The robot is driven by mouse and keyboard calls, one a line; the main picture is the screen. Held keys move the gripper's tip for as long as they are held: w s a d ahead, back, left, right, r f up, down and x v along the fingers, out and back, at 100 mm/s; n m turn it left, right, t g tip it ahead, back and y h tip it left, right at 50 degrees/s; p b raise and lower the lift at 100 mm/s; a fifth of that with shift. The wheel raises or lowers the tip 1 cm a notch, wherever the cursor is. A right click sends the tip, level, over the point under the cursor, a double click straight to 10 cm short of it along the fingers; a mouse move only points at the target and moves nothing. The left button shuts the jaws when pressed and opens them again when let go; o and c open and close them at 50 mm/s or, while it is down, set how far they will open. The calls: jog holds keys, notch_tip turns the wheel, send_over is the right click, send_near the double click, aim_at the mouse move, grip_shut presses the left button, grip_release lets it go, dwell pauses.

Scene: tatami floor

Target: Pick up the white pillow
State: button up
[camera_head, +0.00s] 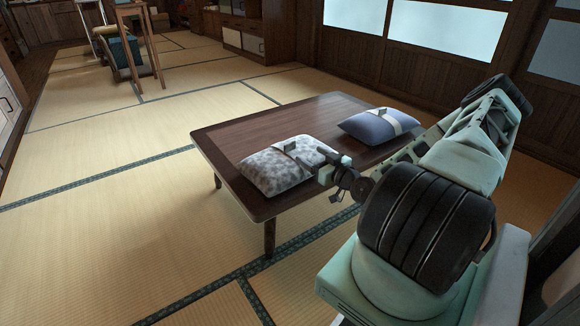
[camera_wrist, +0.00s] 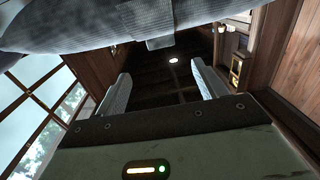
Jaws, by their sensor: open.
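The white pillow (camera_head: 268,174), mottled with grey and with a pale band across its top, lies on the near left part of the low dark wooden table (camera_head: 232,135). My gripper (camera_head: 322,164) is at its right edge in the head view, open, with nothing visible between the fingers. Whether it touches the pillow is unclear. In the wrist view the two pale fingers (camera_wrist: 160,78) stand apart. A pale striped pillow with a band (camera_wrist: 85,28) fills the top of that view; I cannot tell which pillow it is.
A blue-grey pillow (camera_head: 374,126) with a light band lies on the table's far right part. Open tatami (camera_head: 110,215) lies to the left. A tall wooden stool (camera_head: 140,45) and a low cabinet (camera_head: 243,38) stand farther back. Windows line the right wall.

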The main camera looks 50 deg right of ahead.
aim_at(291, 144)
jog(key=w+b, duration=0.1)
jog(key=w, duration=0.2)
jog(key=shift+w+d+f, duration=0.1)
jog(key=shift+w+d, duration=0.1)
jog(key=w+b, duration=0.2)
jog(key=w, duration=0.1)
jog(key=w+b, duration=0.1)
jog(key=shift+w+d+f, duration=0.2)
jog(key=shift+w+f, duration=0.05)
jog(key=shift+w, duration=0.05)
jog(key=shift+w+d+r, duration=0.1)
jog(key=shift+w+r, duration=0.05)
jog(key=shift+w, duration=0.3)
jog(key=shift+r, duration=0.1)
grip_shut()
